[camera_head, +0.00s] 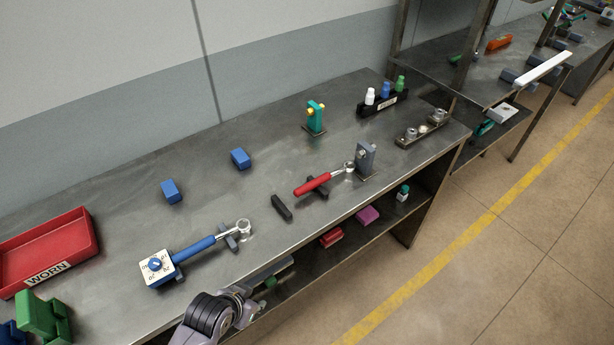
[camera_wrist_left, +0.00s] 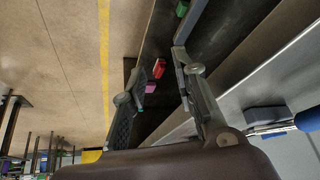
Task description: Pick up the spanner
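Two ring-ended tools lie on the steel bench. One is a spanner with a red handle (camera_head: 313,184), its steel ring end beside a grey upright block (camera_head: 366,159). The other has a blue handle (camera_head: 195,248), a steel ring end resting on a small grey cradle, and a white dial box (camera_head: 159,267) at its left end. A blue handle also shows at the right edge of the left wrist view (camera_wrist_left: 305,121). My left gripper (camera_head: 262,285) is at the bench's front edge, apart from both tools. In the wrist view its fingers (camera_wrist_left: 158,72) are spread and empty. My right gripper is not in view.
A red tray marked WORN (camera_head: 47,252) and green blocks (camera_head: 42,315) are at left. Two blue blocks (camera_head: 171,191), a black bar (camera_head: 282,207) and a green fixture (camera_head: 315,117) stand on the bench. A lower shelf holds red and pink blocks (camera_head: 367,215).

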